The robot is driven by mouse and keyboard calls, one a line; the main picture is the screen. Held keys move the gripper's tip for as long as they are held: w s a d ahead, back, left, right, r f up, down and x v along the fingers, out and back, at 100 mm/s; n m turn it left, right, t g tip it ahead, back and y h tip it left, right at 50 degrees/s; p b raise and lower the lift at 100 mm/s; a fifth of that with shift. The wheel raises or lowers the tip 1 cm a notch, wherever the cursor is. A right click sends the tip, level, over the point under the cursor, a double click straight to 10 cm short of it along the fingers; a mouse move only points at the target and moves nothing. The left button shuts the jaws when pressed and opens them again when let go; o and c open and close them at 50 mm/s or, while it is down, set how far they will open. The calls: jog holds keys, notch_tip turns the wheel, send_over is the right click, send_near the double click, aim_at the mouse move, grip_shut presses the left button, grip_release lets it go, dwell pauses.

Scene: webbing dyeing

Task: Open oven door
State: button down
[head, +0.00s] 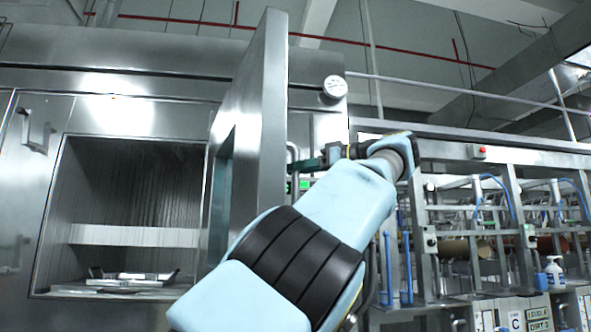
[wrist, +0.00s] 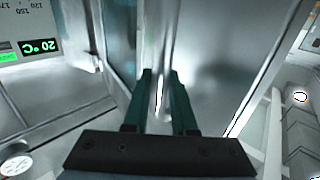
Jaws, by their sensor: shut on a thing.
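The oven door (head: 262,110) is a tall steel panel with a window. It stands swung well out from the oven front, nearly edge-on to my head camera. The oven opening (head: 135,205) to its left is uncovered. My gripper (head: 308,165) is at the right side of the door, on its vertical bar handle (head: 292,155). In the wrist view the two green fingers of my gripper (wrist: 160,78) are shut around the bright handle bar (wrist: 159,95). Part of the handle is hidden by the fingers and arm.
Inside the oven are a pale shelf band and a metal tray (head: 130,279) on its floor. A green display (wrist: 40,47) shows beside the gripper. To the right stands a steel frame with rollers, blue hoses and a white spray bottle (head: 555,270).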

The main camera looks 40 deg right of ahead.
jog(key=shift+d+f, duration=0.1)
jog(key=shift+f, duration=0.1)
jog(key=c, duration=1)
grip_release()
jog(key=shift+s, duration=0.1)
jog(key=shift+o, duration=1.3)
jog(key=shift+r, duration=0.15)
jog(key=p+v, duration=0.5)
jog(key=v, duration=0.5)
jog(key=shift+s, duration=0.35)
